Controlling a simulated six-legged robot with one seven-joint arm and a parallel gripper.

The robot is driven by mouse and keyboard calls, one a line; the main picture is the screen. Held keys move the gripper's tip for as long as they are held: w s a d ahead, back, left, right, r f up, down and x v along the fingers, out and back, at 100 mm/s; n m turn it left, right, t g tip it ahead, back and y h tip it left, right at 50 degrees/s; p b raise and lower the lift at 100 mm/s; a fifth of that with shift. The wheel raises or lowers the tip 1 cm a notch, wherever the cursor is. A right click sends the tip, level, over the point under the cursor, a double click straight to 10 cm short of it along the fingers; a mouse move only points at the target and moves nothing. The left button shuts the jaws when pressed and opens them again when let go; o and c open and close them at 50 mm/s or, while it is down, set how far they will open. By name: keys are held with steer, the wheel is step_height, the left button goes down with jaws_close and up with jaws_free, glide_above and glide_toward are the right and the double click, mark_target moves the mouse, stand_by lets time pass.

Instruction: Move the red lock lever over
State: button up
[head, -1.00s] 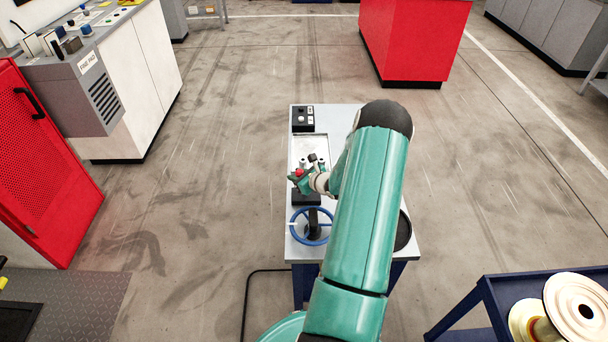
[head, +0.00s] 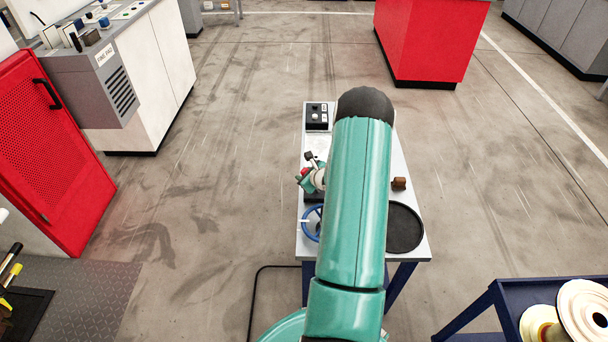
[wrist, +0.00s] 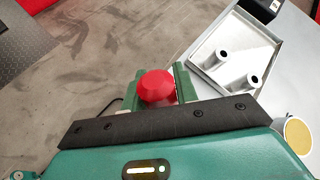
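The red lock lever's knob (wrist: 157,88) is in the middle of the wrist view, between the green fingers of my gripper (wrist: 158,90). The fingers meet its sides with no clear gap, so my gripper looks shut on it. The lever's shaft and pivot are hidden below the knob and behind the gripper body. In the head view a small patch of red (head: 304,172) shows at my gripper (head: 304,180), by the left edge of the small table (head: 416,240). My arm hides much of that table.
A silver tray (wrist: 207,55) with two hollow posts lies at the upper right in the wrist view. In the head view a blue handwheel (head: 308,224), a black control box (head: 317,115) and a dark round disc (head: 404,228) are on the table. Floor is clear to its left.

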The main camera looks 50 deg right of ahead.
steer(key=o, duration=0.4)
steer(key=v, duration=1.3)
steer(key=shift+s+r, duration=0.2)
steer(key=shift+s, duration=0.15)
steer(key=shift+w+a, duration=0.1)
steer(key=shift+a, duration=0.1)
